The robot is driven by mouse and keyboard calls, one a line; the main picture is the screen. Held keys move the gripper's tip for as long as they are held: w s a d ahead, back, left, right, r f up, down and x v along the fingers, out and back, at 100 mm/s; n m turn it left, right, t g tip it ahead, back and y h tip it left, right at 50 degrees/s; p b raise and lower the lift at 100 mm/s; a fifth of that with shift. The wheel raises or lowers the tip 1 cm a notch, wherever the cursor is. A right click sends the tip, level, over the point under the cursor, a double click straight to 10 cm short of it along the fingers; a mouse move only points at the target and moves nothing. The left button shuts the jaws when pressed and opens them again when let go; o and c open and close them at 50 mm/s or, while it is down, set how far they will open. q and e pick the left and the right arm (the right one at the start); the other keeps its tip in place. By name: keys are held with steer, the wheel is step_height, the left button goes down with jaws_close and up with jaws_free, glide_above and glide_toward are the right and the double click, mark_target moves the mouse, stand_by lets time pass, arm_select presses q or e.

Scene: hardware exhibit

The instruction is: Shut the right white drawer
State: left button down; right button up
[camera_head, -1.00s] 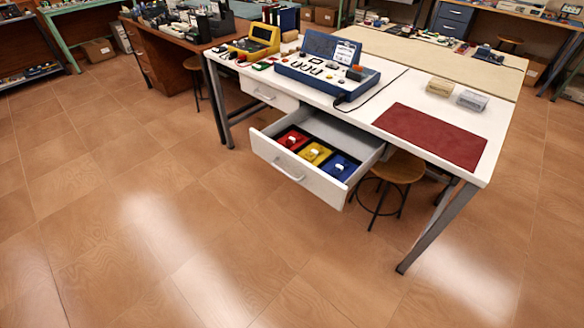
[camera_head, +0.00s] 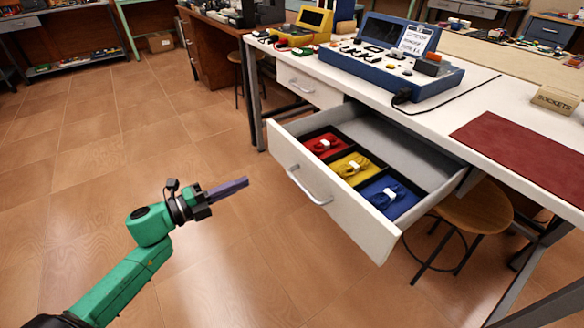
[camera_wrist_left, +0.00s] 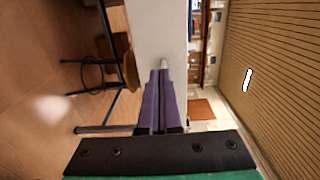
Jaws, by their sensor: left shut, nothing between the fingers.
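The right white drawer (camera_head: 335,211) hangs open under the white table in the head view. Its handle (camera_head: 309,186) is on the front panel. Inside lie red (camera_head: 324,145), yellow (camera_head: 355,168) and blue (camera_head: 391,197) compartments holding bundled items with white bands. My left gripper (camera_head: 244,183) is shut and empty, to the left of the drawer front and apart from it in the picture. In the left wrist view its purple fingers (camera_wrist_left: 162,93) are together, pointing toward a pale white surface. My right gripper is not in view.
The left white drawer (camera_head: 309,87) is shut. The white table (camera_head: 455,103) bears a blue console (camera_head: 390,62), a yellow device (camera_head: 305,25) and a red mat (camera_head: 530,148). A stool (camera_head: 473,209) stands below the table, right of the open drawer. The floor on the left is clear.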

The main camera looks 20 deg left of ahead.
mark_target(292, 160)
arm_select(q)
steer(key=x, duration=1.2)
steer(key=shift+w+d+r+b, duration=0.1)
steer(key=shift+w+d+b, duration=0.1)
steer(key=shift+b, duration=0.2)
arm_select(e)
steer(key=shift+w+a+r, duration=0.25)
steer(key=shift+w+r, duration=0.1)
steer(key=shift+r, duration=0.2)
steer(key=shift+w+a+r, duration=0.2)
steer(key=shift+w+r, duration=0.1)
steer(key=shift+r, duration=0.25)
arm_select(q)
steer(key=shift+w, duration=0.1)
